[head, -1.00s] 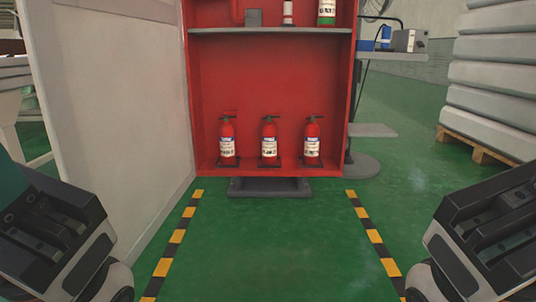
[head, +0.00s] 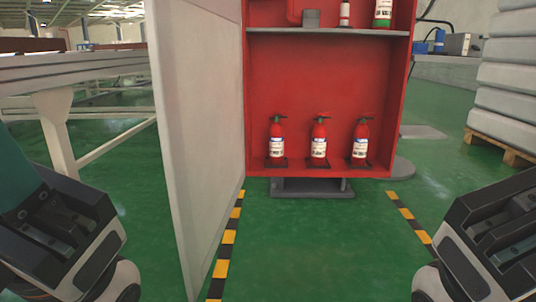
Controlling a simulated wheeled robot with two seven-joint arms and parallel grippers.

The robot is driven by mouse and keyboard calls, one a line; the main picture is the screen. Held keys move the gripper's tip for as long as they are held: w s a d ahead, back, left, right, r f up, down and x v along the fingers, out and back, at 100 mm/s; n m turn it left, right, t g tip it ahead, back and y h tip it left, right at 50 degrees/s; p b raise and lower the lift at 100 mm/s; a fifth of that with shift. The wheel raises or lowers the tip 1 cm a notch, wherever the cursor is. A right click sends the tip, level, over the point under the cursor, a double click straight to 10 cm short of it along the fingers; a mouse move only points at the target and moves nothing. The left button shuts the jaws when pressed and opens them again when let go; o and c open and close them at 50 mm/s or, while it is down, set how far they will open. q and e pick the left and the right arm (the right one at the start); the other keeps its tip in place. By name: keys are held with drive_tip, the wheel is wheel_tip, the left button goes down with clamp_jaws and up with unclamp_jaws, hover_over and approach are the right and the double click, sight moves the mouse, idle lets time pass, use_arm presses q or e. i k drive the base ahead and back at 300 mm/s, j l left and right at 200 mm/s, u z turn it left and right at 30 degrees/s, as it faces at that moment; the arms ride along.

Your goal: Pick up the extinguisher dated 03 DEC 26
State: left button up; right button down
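Three red extinguishers stand upright in a row on the bottom of an open red cabinet (head: 325,80): a left one (head: 276,140), a middle one (head: 319,140) and a right one (head: 360,140). Each has a white label with dark print, too small to read, so I cannot tell which is dated 03 DEC 26. My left gripper (head: 62,225) is at the lower left and my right gripper (head: 500,225) at the lower right. Both are well short of the cabinet and touch none of the extinguishers. Their finger openings are not clear.
The cabinet's pale open door (head: 200,130) stands on the left. An upper shelf (head: 330,32) holds a green-based cylinder (head: 383,12) and smaller items. Stacked mattresses (head: 510,80) on a pallet (head: 500,147) are at the right, a white table (head: 75,85) at the left. Green floor between striped lines is clear.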

sight(361, 133)
drive_tip(key=l, duration=2)
